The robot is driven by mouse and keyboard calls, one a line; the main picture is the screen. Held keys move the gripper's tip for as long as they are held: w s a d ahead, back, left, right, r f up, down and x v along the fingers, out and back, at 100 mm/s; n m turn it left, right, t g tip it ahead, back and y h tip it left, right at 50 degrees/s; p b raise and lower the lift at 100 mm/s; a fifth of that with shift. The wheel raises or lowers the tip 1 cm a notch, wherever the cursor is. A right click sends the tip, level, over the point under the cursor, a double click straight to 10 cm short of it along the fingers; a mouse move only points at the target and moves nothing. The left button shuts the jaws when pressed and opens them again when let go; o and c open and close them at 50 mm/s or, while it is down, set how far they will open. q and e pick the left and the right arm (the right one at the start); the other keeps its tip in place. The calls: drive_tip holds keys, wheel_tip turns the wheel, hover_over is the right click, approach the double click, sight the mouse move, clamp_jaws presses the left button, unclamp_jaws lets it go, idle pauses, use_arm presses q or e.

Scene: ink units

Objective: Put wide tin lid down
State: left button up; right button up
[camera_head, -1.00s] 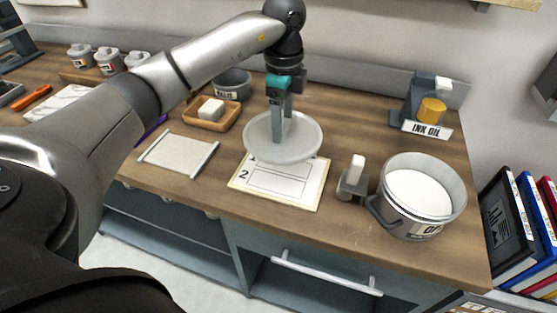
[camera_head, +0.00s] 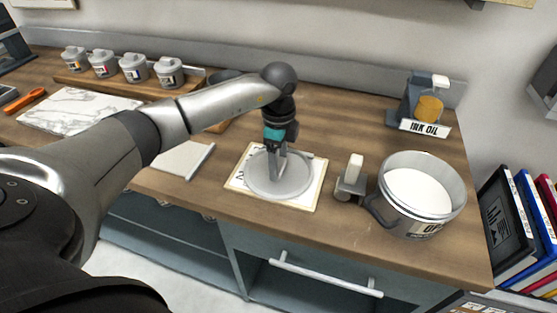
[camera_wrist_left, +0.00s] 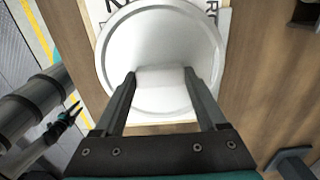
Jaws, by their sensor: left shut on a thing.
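The wide tin lid (camera_head: 297,184) is a round, pale grey disc. In the head view it lies flat over the white card (camera_head: 312,200) near the counter's front, and appears to rest on it or just above it. My left gripper (camera_head: 276,172) comes down from above and is shut on the lid's raised handle. In the left wrist view the lid (camera_wrist_left: 205,60) shows under the fingers, with its pale handle between the fingertips (camera_wrist_left: 160,78). The lid hides most of the card's print.
A large grey tin (camera_head: 382,212) with white contents stands to the right, beside a small grey block with a white top (camera_head: 352,180). An ink oil stand (camera_head: 430,105) is at the back right. Several lidded pots (camera_head: 133,70) stand back left. Bare counter lies behind the card.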

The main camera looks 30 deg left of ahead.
sight(279, 165)
use_arm(q)
drive_tip(key=shift+f, duration=0.15)
drive_tip(key=o, duration=1.3)
drive_tip(key=shift+r, duration=0.4)
wheel_tip(279, 165, up, 12)
drive_tip(key=shift+f+p, duration=0.15)
drive_tip(key=shift+p, duration=0.4)
